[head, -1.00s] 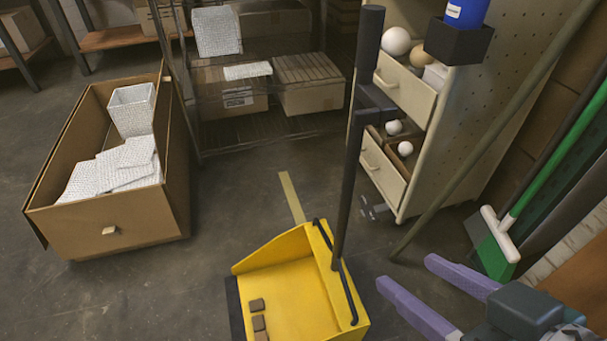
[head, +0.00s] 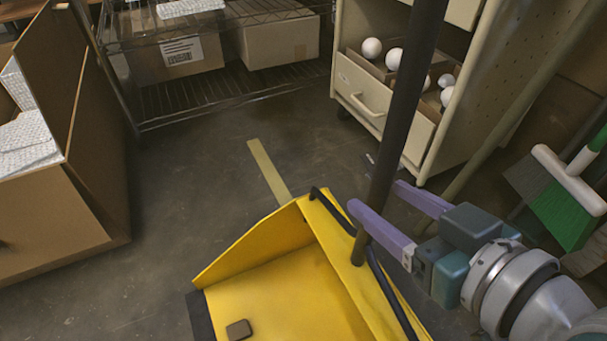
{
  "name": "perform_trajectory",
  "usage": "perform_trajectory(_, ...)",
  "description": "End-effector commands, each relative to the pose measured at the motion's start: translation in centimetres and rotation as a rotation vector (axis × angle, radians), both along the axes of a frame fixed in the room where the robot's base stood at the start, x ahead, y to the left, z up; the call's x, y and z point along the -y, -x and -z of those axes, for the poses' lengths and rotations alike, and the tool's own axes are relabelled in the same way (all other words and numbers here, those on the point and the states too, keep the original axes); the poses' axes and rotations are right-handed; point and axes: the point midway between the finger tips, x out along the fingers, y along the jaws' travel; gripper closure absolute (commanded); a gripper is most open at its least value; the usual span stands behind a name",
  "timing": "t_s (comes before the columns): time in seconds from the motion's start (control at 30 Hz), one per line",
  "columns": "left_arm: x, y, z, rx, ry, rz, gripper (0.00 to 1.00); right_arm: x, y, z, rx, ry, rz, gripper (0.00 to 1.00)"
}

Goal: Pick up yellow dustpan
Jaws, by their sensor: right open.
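The yellow dustpan (head: 285,285) stands on the floor at the bottom centre of the head view, its lower part cut off by the frame. Its long dark handle pole (head: 408,95) rises from the pan's back edge and leans slightly right. My right gripper (head: 375,197) is open, with its two purple fingers pointing left low on the pole. The nearer finger crosses in front of the pole, and the farther fingertip is just right of it. The pole appears to be between the fingertips; I cannot tell whether they touch it. My left gripper is not in view.
A small brown block (head: 239,330) lies in the pan. A cardboard box (head: 60,215) stands at left, a wire shelf (head: 215,95) behind, and a drawer cabinet (head: 385,120) with white balls at back right. A green broom (head: 565,215) is at right. Floor left of the pan is clear.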

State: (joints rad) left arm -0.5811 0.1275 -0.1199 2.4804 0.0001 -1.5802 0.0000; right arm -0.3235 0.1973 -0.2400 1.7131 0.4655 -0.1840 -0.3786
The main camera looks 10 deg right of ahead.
Motion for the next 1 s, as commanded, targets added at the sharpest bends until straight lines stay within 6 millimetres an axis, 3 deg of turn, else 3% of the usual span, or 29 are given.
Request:
perform_trajectory(0.4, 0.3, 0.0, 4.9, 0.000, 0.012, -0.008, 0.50, -0.8, -3.9, 3.0, 0.003, -0.002, 0.001, 0.35)
perform_trajectory(0.77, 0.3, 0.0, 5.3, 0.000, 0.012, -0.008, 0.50, -1.2, -5.0, 3.0, -0.002, 0.002, 0.000, 0.35)
perform_trajectory(1.0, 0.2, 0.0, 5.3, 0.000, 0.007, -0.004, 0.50, -1.2, -4.9, 3.0, -0.002, 0.002, 0.000, 0.61)
